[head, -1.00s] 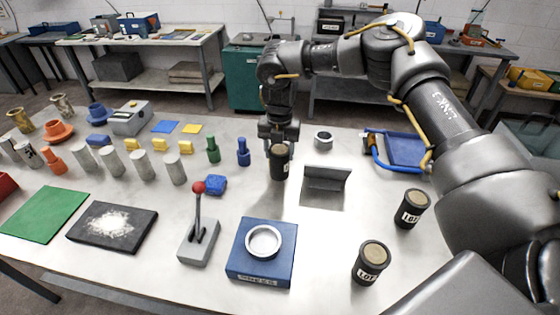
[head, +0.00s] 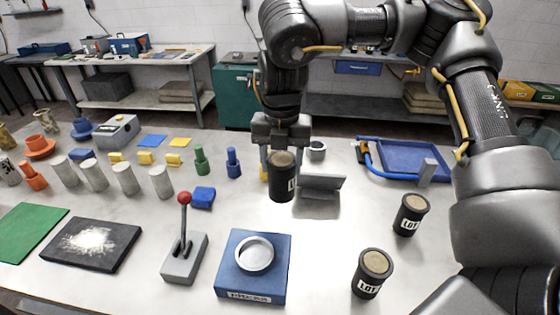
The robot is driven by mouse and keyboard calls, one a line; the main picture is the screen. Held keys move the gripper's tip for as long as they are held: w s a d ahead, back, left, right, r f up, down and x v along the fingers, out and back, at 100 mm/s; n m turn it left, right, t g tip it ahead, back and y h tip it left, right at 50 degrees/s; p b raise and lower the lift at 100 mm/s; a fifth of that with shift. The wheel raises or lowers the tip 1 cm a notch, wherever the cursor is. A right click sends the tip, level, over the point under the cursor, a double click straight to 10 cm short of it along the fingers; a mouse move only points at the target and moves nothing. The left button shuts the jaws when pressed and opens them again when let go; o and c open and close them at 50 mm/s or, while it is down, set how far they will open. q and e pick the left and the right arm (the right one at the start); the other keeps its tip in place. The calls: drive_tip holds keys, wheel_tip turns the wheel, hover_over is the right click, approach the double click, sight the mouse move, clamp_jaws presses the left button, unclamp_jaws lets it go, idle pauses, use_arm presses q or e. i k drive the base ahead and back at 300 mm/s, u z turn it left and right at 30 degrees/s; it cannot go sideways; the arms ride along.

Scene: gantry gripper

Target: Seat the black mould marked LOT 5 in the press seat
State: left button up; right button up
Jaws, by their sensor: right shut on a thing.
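My right gripper (head: 281,145) points down and is shut on a black mould (head: 282,182). Its white label is turned to the side and only partly shows, so its lot number cannot be read. The mould hangs upright behind the press seat (head: 255,254), apart from it. The seat is an empty pale ring on a blue block (head: 253,285) marked PRESS. Two more black moulds labelled LOT, numbers not clear, stand at the right: one near the front (head: 372,273), one farther back (head: 411,214). My left gripper is not in view.
A grey lever box (head: 185,260) with a red-knobbed lever stands left of the press. A grey angled bracket (head: 321,184) stands right of the held mould. A blue tray (head: 412,158) lies at the back right. Grey cylinders (head: 125,178) and coloured pieces stand at the left.

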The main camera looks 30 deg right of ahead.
sight(254, 257)
drive_tip(key=k, duration=1.45)
